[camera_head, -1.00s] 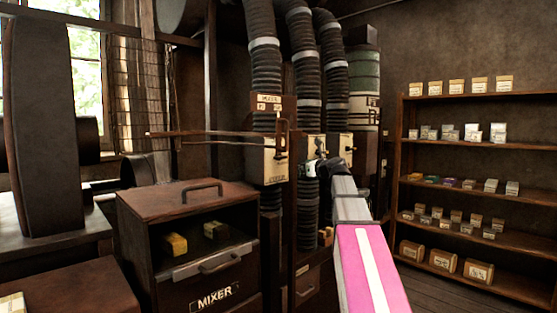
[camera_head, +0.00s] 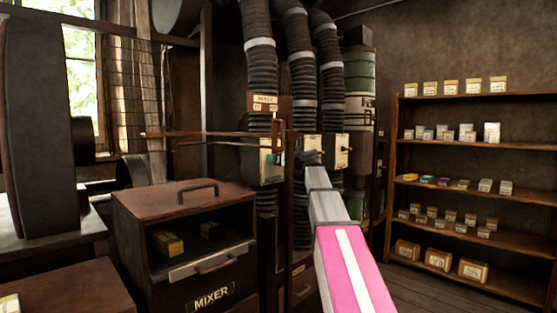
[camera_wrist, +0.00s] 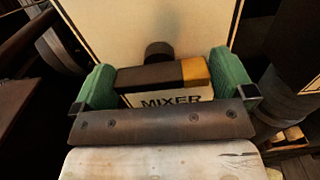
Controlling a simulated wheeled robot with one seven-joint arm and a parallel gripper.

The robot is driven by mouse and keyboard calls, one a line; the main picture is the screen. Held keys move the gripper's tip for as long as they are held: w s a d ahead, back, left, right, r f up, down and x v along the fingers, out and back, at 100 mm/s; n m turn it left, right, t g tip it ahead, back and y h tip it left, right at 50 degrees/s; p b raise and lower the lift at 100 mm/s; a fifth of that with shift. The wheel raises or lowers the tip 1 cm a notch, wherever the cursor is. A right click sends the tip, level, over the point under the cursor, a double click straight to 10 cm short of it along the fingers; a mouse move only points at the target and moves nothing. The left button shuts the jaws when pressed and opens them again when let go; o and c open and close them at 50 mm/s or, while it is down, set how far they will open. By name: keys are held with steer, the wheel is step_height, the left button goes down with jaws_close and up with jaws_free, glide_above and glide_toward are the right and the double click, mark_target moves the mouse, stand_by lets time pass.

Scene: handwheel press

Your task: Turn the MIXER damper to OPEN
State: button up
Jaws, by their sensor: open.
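In the wrist view, the MIXER damper's handle (camera_wrist: 146,77) is a dark bar with a yellow right end. It lies crosswise before a cream plate (camera_wrist: 125,25), with a dark round shaft behind it. A MIXER label (camera_wrist: 170,102) sits just below the bar. My gripper (camera_wrist: 164,82) is open, one green pad on each side of the bar; whether the pads touch it I cannot tell. In the head view, my gripper (camera_head: 308,158) is at the duct boxes, its fingertips hard to make out. The MIXER duct's cream damper box (camera_head: 270,162) is just left of it.
A brown cabinet labelled MIXER (camera_head: 185,245) stands at the lower left. Thin rods (camera_head: 205,134) stretch leftward from the ducts. Another cream duct box (camera_head: 338,151) is right of my gripper. A shelf unit (camera_head: 460,142) with small boxes stands at the right, with open floor before it.

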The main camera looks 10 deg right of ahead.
steer(key=shift+w+a, duration=0.15)
steer(key=shift+c, duration=0.3)
steer(key=c, duration=0.6)
steer(key=shift+n, duration=0.3)
steer(key=n, duration=0.3)
steer(key=shift+n, duration=0.3)
steer(key=n, duration=1.3)
steer(key=shift+n, duration=0.3)
